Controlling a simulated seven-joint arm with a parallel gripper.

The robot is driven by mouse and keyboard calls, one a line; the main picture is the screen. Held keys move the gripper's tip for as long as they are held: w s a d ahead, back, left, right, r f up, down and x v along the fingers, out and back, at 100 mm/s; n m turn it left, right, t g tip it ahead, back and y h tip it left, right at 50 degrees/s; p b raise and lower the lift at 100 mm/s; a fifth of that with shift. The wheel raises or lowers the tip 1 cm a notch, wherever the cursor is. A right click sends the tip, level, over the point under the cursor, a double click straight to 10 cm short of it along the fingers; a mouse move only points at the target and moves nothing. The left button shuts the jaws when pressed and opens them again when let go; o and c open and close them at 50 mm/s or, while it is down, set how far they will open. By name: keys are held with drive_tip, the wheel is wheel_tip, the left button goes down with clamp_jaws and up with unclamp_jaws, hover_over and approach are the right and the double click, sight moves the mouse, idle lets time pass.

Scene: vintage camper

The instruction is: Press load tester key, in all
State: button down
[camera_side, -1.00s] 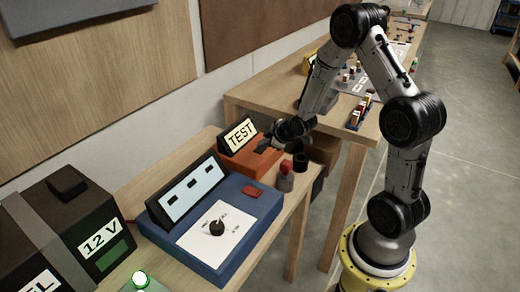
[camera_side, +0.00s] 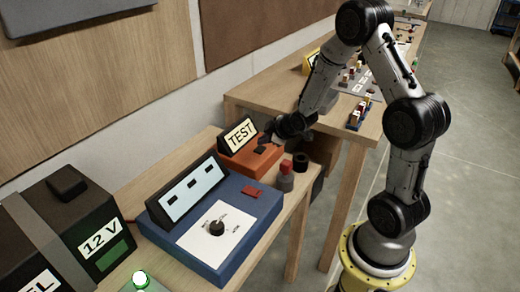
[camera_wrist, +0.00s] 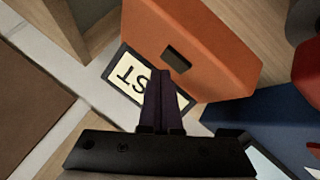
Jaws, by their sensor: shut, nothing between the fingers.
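The load tester is an orange box (camera_side: 250,159) with a tilted "TEST" sign at its back, standing on the wooden bench. Its dark rectangular key (camera_wrist: 177,60) shows on the orange top in the wrist view, and as a dark patch (camera_side: 260,150) in the side view. My gripper (camera_side: 268,139) is shut and empty, just above the tester's top near the key. In the wrist view my closed fingertips (camera_wrist: 160,76) appear beside the key, covering part of the sign; the key itself is uncovered. The exact gap in height is hard to tell.
A blue meter box (camera_side: 240,240) with a dial and red button stands in front of the tester. Red-topped and black cylinders (camera_side: 285,177) stand at the bench's right edge. A dark 12 V battery (camera_side: 95,225) and a lit green lamp (camera_side: 140,278) are at the left.

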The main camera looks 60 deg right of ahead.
drive_tip(key=shift+r, duration=0.1)
drive_tip(key=shift+r, duration=2.45)
wheel_tip(320, 180, up, 6)
drive_tip(key=n+t, duration=0.1)
hover_over(263, 151)
drive_tip(key=w+a, duration=0.2)
drive_tip(key=a, duration=0.1)
drive_tip(key=a+r+t, duration=0.2)
drive_tip(key=a+r, duration=0.1)
drive_tip(key=r, duration=0.2)
drive_tip(key=s+a+r+m, duration=0.1)
drive_tip(key=s+a+r, duration=0.7)
drive_tip(key=r, duration=0.1)
drive_tip(key=s+a+f+m+g+y, duration=0.1)
drive_tip(key=s+a+f+m+g, duration=0.1)
drive_tip(key=s, duration=0.8)
drive_tip(key=s+a+f+m+g+y, duration=0.1)
drive_tip(key=s+a+f+m+g, duration=0.2)
drive_tip(key=s, duration=0.6)
drive_tip(key=shift+s+f+g+y, duration=0.4)
drive_tip(key=shift+f+g, duration=0.2)
drive_tip(key=shift+f, duration=0.3)
